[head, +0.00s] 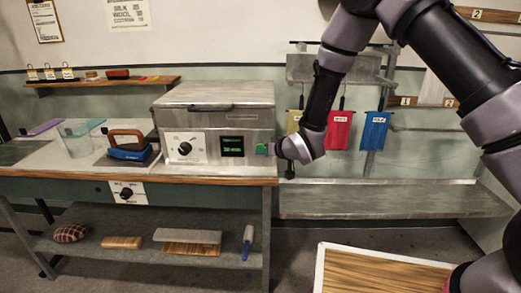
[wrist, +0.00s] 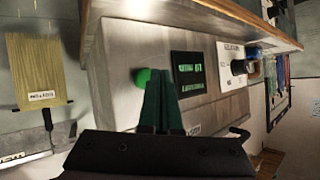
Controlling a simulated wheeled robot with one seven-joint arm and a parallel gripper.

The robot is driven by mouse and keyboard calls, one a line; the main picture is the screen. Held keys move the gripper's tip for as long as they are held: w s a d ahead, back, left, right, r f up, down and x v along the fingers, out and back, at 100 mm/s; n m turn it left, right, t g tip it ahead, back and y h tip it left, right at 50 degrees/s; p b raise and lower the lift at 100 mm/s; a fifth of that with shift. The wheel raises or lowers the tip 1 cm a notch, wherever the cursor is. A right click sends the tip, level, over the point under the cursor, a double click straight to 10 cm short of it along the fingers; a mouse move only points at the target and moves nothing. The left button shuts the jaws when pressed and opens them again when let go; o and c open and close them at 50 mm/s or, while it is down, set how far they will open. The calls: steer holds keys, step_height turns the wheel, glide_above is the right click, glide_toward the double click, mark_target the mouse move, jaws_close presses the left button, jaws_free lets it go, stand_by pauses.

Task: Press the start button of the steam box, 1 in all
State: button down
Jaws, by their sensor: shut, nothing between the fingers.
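The steam box (head: 215,97) is a grey metal box with a lid on the left bench. Its front carries a dial (head: 185,148), a dark display (head: 232,146) with green text and a green start button (head: 262,149) at the right end. My gripper (head: 271,149) is at that right end, close to the button. In the wrist view, the closed fingers of my gripper (wrist: 160,73) point at the panel, and the round green button (wrist: 142,76) shows just beside their tips, partly covered. I cannot tell whether they touch. The display (wrist: 188,70) is beyond the fingers.
An iron (head: 128,150) and a clear tub (head: 77,138) stand left of the box on the bench (head: 120,172). Coloured cloths, including a red one (head: 339,130), hang on a rack at right. A wooden-topped surface (head: 375,272) is at the front.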

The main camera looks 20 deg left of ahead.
steer(key=shift+s+d, duration=0.2)
steer(key=shift+s, duration=0.6)
steer(key=shift+s+d, duration=0.15)
steer(key=shift+s, duration=0.7)
steer(key=shift+s+d, duration=0.2)
steer(key=shift+s, duration=0.6)
